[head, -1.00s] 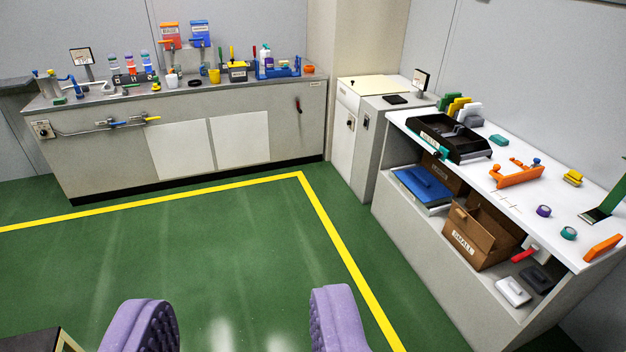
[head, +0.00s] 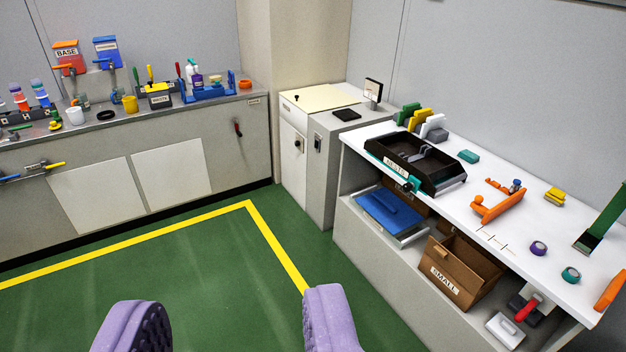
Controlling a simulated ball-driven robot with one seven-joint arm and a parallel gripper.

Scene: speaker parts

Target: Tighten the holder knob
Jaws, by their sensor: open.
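My gripper (head: 230,318) shows its two purple padded fingers at the bottom of the view, wide apart with nothing between them, above the green floor. An orange holder (head: 497,207) lies on the white bench at the right, well away from my gripper. A small blue knob (head: 516,184) stands at its far right end. I cannot tell which knob is the holder knob, nor how tight either one is.
The white bench (head: 520,261) also bears tape rolls (head: 538,248), a yellow block (head: 555,196) and a green stand (head: 600,225). Its lower shelf holds a cardboard box (head: 458,278). A cluttered grey counter (head: 222,118) runs along the back. The green floor (head: 190,290) ahead is clear.

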